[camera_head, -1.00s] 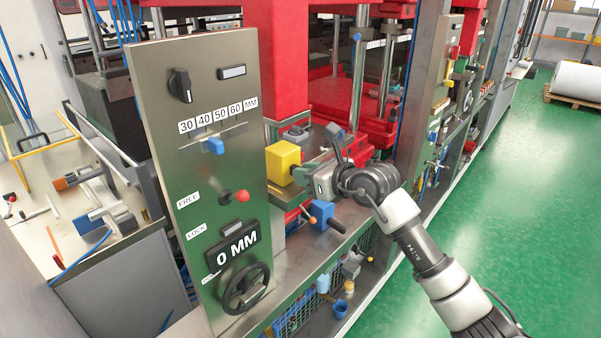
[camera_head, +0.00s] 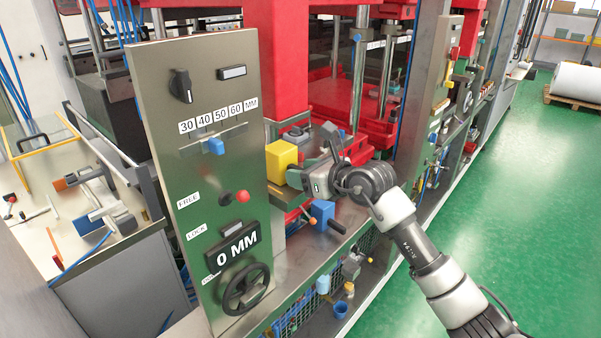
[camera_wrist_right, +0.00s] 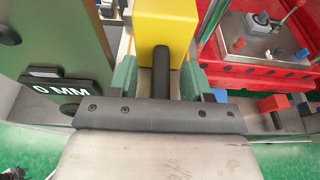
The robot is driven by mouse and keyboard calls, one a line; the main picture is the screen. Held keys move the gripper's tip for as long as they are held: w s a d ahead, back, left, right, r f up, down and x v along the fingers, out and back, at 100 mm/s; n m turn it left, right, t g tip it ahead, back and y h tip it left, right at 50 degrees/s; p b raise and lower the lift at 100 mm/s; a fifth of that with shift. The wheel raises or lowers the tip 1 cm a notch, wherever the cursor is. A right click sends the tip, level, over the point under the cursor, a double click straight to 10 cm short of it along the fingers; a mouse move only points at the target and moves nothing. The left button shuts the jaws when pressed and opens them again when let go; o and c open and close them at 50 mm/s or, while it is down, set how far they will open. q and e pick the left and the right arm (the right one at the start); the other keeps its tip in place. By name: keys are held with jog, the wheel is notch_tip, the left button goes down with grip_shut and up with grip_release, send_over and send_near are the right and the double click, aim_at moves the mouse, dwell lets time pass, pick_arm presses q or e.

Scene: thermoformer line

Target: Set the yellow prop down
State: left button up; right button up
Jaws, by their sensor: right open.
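The yellow prop (camera_head: 281,160) is a block standing upright at the machine's lower ledge, just right of the steel control panel. In the right wrist view the yellow prop (camera_wrist_right: 166,22) is straight ahead, with a dark bar-shaped handle pointing back towards my palm. My right gripper (camera_head: 300,178) is beside the prop. In the wrist view the green fingers of my right gripper (camera_wrist_right: 158,78) stand apart on both sides of the handle, with gaps visible. The prop's underside is hidden, so its contact with the ledge cannot be seen. My left gripper is out of view.
The control panel (camera_head: 200,120) with a "0 MM" display (camera_head: 236,243) and handwheel (camera_head: 245,288) stands close left. Red press parts (camera_head: 345,100) are behind. A blue block with a dark handle (camera_head: 323,213) sits below my gripper. The green floor (camera_head: 530,200) at right is clear.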

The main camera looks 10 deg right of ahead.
jog(key=shift+s+d+f, duration=0.15)
jog(key=shift+s+d, duration=0.05)
jog(key=b+v, duration=0.4)
jog(key=v, duration=0.6)
jog(key=shift+s+r, duration=0.2)
